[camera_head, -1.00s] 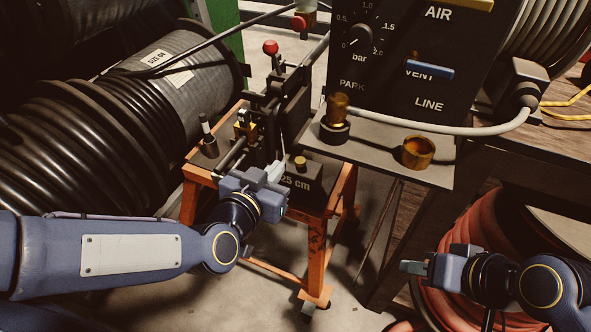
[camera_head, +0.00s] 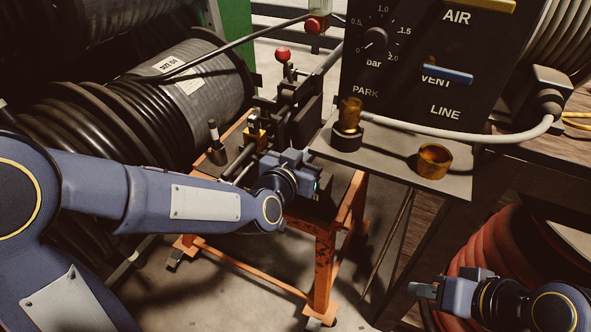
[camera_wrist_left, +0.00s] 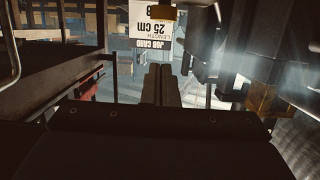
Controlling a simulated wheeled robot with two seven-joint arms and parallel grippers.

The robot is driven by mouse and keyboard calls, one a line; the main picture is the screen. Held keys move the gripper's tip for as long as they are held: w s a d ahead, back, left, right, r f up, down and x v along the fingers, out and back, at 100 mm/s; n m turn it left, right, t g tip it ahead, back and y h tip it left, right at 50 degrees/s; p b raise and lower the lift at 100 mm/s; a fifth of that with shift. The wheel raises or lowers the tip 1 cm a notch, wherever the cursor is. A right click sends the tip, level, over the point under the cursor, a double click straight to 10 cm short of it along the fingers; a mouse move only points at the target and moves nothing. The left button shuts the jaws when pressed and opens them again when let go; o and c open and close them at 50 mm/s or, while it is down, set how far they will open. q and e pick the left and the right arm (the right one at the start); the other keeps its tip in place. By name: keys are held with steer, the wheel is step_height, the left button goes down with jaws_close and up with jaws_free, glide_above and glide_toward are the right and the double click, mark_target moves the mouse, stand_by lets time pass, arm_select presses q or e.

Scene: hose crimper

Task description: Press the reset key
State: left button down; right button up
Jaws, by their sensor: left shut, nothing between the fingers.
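No key marked reset can be read in either view. My left gripper (camera_head: 300,160) is at the crimper on the orange stand, hiding the front of its block in the head view. In the left wrist view its two dark fingers (camera_wrist_left: 162,85) are together with nothing between them. They point toward a white job card (camera_wrist_left: 152,45) reading 25 cm, with a gold knob (camera_wrist_left: 163,12) at its upper edge. Contact with the knob cannot be told. My right gripper (camera_head: 424,290) is low at the right, away from the crimper; its finger gap is unclear.
The orange stand (camera_head: 325,255) carries the crimper, with a red-ball lever (camera_head: 283,54). A dark panel (camera_head: 410,60) with a dial stands to the right, above a shelf (camera_head: 395,165) holding brass fittings. Black hose reels (camera_head: 150,125) fill the left. A red reel (camera_head: 490,245) is lower right.

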arm_select(q)
steer(key=shift+s+a+f+b, duration=0.15)
steer(key=shift+f+b, duration=0.35)
steer(key=shift+f, duration=1.35)
